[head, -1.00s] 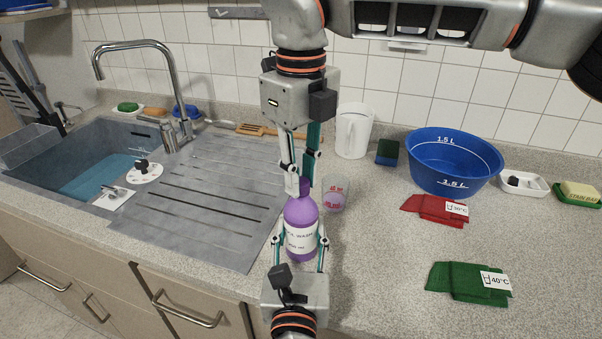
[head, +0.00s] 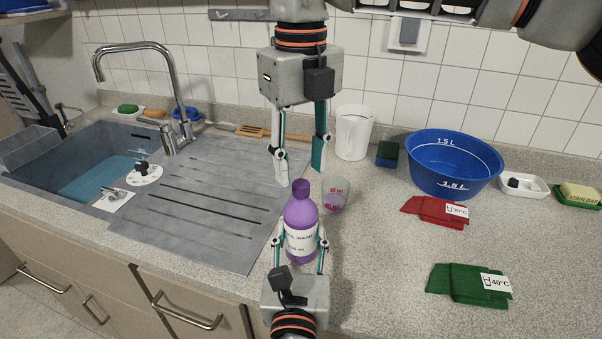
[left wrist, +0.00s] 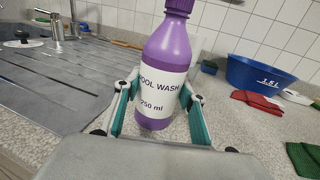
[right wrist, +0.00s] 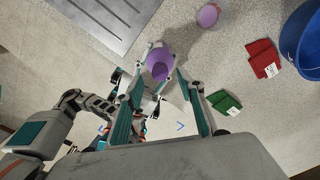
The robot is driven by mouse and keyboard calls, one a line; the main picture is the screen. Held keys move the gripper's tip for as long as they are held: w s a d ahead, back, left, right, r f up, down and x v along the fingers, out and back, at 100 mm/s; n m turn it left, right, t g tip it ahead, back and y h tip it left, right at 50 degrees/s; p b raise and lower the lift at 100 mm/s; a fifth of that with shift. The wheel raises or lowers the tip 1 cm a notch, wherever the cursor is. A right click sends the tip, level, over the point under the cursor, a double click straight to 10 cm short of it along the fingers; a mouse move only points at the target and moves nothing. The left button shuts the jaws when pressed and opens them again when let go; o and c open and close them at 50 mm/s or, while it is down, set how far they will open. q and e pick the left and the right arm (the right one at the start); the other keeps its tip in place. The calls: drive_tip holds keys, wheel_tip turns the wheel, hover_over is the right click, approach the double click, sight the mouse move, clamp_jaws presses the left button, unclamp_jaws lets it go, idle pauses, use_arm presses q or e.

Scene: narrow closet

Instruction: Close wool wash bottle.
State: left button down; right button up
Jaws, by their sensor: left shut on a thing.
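The purple wool wash bottle (head: 300,243) stands upright on the counter with its purple cap (head: 301,187) sitting on its neck. Whether the cap is fully tight cannot be told. My left gripper (head: 301,240) comes from the front edge and is shut on the bottle's body. The left wrist view shows the labelled bottle (left wrist: 165,70) between its fingers. My right gripper (head: 300,177) points down just above the cap, its fingers spread apart and empty. The right wrist view shows the bottle (right wrist: 160,66) from above, beyond the open fingers.
A clear measuring cup (head: 335,195) stands close behind the bottle at right. A white jug (head: 353,133), a blue basin (head: 453,170), a red cloth (head: 425,209) and a green cloth (head: 455,281) lie to the right. The drainboard (head: 215,200) and sink are left.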

wheel_tip(320, 180, up, 9)
idle(0.3)
drive_tip(key=shift+f, duration=0.1)
use_arm(q)
drive_tip(key=c, duration=1.2)
unclamp_jaws()
drive_tip(key=shift+o, duration=0.2)
drive_tip(key=shift+s, duration=0.1)
drive_tip(key=s, duration=1.1)
drive_tip(key=shift+s+a, duration=0.35)
drive_tip(key=shift+s, duration=0.05)
